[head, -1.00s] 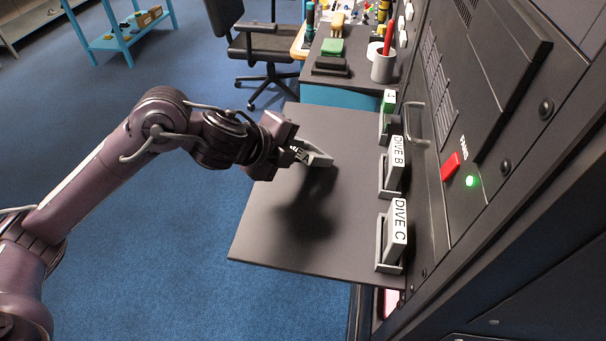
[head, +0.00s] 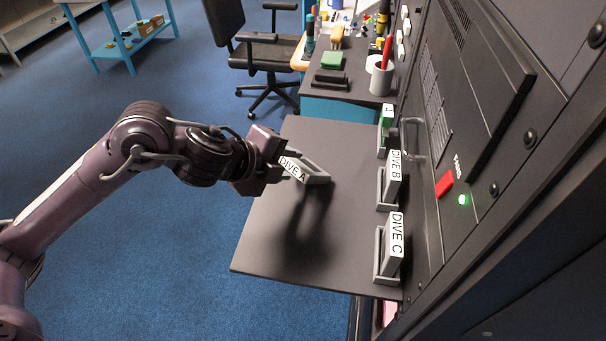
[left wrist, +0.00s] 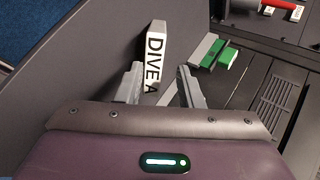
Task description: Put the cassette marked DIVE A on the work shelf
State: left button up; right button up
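The DIVE A cassette (head: 292,168), with a white label, is over the dark work shelf (head: 262,243). It also shows in the left wrist view (left wrist: 154,48), slightly tilted. My left gripper (head: 305,172) is at the cassette's near end. In the left wrist view its two grey fingers (left wrist: 160,86) stand apart, with the cassette's lower end between them, nearer the left finger. A gap shows on the right side. I cannot tell whether the cassette touches the shelf. My right gripper is not in view.
The DIVE B cassette (head: 394,178) and DIVE C cassette (head: 394,245) stand in holders along the shelf's right side. A green-marked cassette (head: 387,115) stands behind them. A red switch (head: 444,184) and green light are on the console. The shelf's front left is clear.

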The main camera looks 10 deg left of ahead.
pick_arm(q)
jog(key=shift+p+v, duration=0.85)
jog(key=shift+v, duration=1.5)
notch_tip(320, 180, up, 8)
jog(key=s+a+p, duration=0.1)
jog(key=s+p, duration=0.1)
jog(key=p, duration=0.4)
jog(key=shift+p, duration=0.4)
jog(key=shift+w+a, duration=0.1)
jog(key=shift+f, duration=0.1)
